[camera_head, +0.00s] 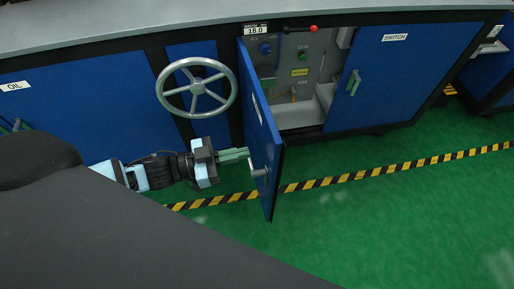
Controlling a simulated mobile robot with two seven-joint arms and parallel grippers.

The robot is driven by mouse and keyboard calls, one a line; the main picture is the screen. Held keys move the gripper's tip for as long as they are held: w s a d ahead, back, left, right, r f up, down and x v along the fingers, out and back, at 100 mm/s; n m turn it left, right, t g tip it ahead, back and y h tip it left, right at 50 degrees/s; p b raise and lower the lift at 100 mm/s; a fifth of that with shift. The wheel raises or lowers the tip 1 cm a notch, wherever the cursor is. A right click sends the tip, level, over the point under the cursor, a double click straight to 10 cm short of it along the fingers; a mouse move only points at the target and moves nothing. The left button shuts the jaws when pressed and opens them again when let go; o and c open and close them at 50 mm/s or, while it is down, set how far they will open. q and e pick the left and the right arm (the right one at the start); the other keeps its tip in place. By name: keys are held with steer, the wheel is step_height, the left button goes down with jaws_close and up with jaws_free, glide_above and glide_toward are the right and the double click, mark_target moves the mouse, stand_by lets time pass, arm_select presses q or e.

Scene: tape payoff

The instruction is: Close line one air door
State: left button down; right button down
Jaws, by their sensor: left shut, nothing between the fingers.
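The air door (259,124) is a blue cabinet door in the middle of the head view. It stands open, swung out toward me, and shows nearly edge-on. A grey handle (259,173) sits on its lower part. My left gripper (246,154) comes in from the left, at the left side of the door near the handle. Its greenish fingers are shut with nothing between them. Whether the fingertips touch the door I cannot tell. The open compartment (302,70) behind the door shows grey walls with knobs and labels. My right gripper is not in view.
A grey handwheel (196,88) stands left of the door, above my left arm. The blue SWITCH door (400,75) on the right is shut. A blue OIL panel (70,105) is at the left. Green floor with a yellow-black stripe (360,174) lies clear to the right.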

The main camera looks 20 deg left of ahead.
mark_target(270, 147)
arm_select(q)
steer(key=x, duration=0.4)
steer(key=shift+w+d, duration=0.3)
steer(key=shift+w+d, duration=0.1)
